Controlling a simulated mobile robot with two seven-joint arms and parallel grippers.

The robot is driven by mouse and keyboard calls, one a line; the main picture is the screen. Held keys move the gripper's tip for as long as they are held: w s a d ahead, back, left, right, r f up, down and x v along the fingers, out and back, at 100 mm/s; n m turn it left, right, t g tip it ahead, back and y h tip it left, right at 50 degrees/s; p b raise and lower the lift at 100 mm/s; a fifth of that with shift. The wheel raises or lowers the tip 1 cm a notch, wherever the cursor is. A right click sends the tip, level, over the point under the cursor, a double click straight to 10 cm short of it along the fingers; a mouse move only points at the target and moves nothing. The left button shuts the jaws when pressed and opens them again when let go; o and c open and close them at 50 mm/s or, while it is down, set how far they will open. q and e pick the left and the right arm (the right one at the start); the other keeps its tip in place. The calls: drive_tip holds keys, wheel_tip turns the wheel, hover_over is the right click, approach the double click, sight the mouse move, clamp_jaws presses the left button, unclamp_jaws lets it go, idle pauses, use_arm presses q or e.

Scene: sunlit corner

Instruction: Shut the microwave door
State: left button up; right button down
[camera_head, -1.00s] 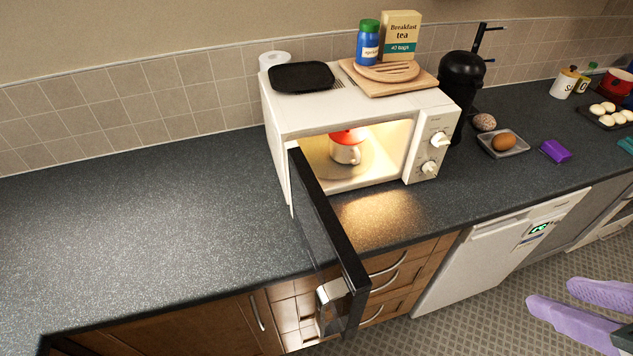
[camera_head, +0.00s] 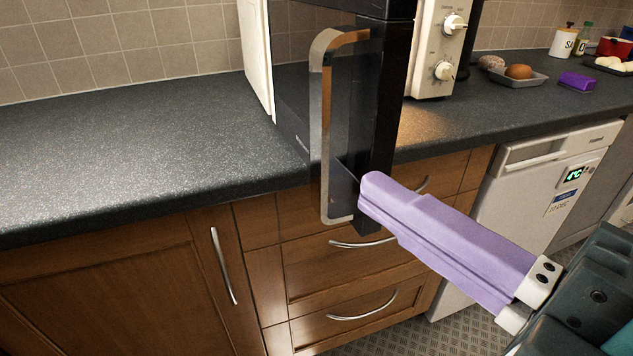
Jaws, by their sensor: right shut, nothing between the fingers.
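The microwave door (camera_head: 300,105) is dark with a silver handle (camera_head: 326,125), and it stands swung open, sticking out past the counter's front edge. The white microwave body shows beside it, with its control panel (camera_head: 436,50) to the right. My right gripper (camera_head: 368,190) has purple fingers and is shut and empty. Its tip is at the lower part of the door, close to the door's thick free edge and right of the handle; I cannot tell if it touches. The inside of the microwave is hidden behind the door. My left gripper is not in view.
The dark counter (camera_head: 120,150) is clear to the left. Wooden drawers (camera_head: 340,275) with metal handles are below the door. A white dishwasher (camera_head: 540,180) stands at the right. A small tray (camera_head: 520,79) with a brown item and a purple block (camera_head: 577,81) lie on the counter at the right.

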sight(327, 166)
drive_tip(key=w+a+f+n+y+p, duration=0.1)
drive_tip(key=w+a+f+p, duration=0.1)
drive_tip(key=w+a, duration=0.55)
use_arm(q)
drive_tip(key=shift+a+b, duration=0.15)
drive_tip(key=shift+b, duration=0.15)
use_arm(e)
drive_tip(key=shift+w+d+g, duration=0.15)
drive_tip(key=shift+d+g, duration=0.05)
drive_tip(key=shift+d, duration=0.75)
drive_tip(key=shift+w+d+g, duration=0.1)
drive_tip(key=shift+d+g, duration=0.1)
drive_tip(key=shift+d, duration=0.7)
